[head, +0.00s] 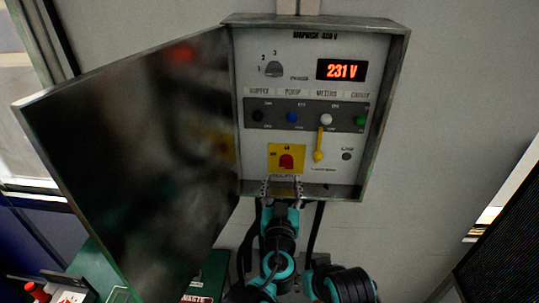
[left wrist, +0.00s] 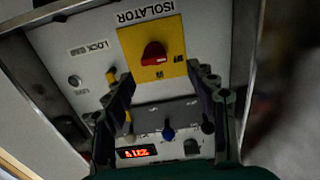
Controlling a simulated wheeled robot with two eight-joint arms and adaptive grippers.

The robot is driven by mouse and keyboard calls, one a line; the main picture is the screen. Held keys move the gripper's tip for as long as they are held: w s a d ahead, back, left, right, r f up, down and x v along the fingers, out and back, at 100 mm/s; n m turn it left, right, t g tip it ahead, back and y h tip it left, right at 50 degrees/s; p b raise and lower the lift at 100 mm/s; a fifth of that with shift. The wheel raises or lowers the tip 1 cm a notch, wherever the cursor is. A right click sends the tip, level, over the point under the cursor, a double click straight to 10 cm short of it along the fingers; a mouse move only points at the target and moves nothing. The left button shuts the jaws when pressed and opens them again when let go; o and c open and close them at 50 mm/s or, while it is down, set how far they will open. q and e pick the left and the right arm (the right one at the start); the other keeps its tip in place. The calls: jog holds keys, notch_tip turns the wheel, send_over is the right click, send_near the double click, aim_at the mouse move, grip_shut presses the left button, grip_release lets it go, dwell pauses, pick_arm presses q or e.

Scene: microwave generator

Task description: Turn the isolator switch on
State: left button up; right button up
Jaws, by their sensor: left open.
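The isolator switch is a red rotary knob (head: 286,162) on a yellow plate (head: 272,150), low on the grey panel inside the open cabinet. In the left wrist view the red knob (left wrist: 154,55) sits on its yellow plate (left wrist: 130,42) below the upside-down word ISOLATOR. The handle looks roughly crosswise there; its exact setting is too small to read. My left gripper (head: 282,183) is open just below the plate in the head view. In the left wrist view its fingers (left wrist: 160,74) stand apart, with the knob ahead between the tips and nothing held. My right gripper is not in view.
The cabinet door (head: 125,150) stands open to the left. Above the switch are a lit 231 V display (head: 341,70), a numbered selector knob (head: 274,69) and a row of coloured knobs. A yellow lever (head: 319,145) hangs right of the switch. The cabinet's bottom edge (head: 335,196) is near my gripper.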

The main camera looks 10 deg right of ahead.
aim_at(286, 167)
pick_arm(q)
jog(key=x, duration=0.7)
jog(key=shift+s+d+r+p, duration=0.1)
jog(key=shift+d+p, duration=0.2)
jog(key=shift+d, duration=0.05)
jog(key=shift+s+d, duration=0.15)
jog(key=c, duration=1.2)
